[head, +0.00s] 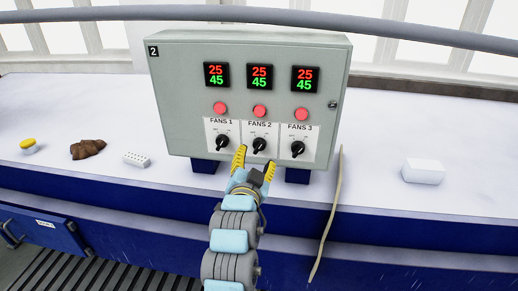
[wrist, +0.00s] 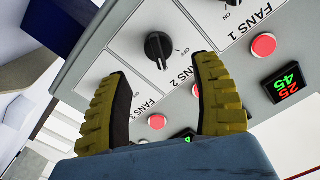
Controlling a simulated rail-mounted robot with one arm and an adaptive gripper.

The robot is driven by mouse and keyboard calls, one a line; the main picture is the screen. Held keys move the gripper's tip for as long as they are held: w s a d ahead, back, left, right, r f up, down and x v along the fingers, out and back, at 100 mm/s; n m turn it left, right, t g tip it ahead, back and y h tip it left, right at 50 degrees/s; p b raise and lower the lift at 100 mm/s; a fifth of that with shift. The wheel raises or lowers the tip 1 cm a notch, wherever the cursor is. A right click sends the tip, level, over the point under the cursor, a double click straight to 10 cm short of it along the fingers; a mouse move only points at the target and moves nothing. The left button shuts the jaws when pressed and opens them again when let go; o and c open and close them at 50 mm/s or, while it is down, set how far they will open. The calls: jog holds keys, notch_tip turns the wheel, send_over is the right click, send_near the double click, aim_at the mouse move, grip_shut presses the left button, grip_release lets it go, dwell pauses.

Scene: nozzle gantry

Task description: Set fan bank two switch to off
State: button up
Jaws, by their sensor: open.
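The fan bank two switch is a black rotary knob (head: 259,144) under the FANS 2 label on the grey control box (head: 180,100). In the wrist view the knob (wrist: 160,47) shows whole, with an OFF mark to its right; I cannot tell its exact setting. My gripper (head: 254,163) is open, with yellow ribbed fingers just below and in front of the FANS 2 knob. In the wrist view my gripper (wrist: 162,68) has its fingers on either side of the FANS 2 label. The knob appears just beyond the fingertips, apart from them, with nothing between them.
The FANS 1 knob (head: 222,142) and FANS 3 knob (head: 298,149) stand close on either side. Red buttons (head: 260,112) and displays (head: 259,77) sit above. A cable (head: 329,215), white block (head: 423,171), brown lump (head: 87,149) and yellow-topped button (head: 28,144) are on the bench.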

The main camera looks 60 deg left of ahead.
aim_at(259, 149)
jog(key=shift+p+x, duration=0.4)
jog(key=shift+x, duration=2.8)
jog(key=shift+d+f, duration=0.1)
grip_shut()
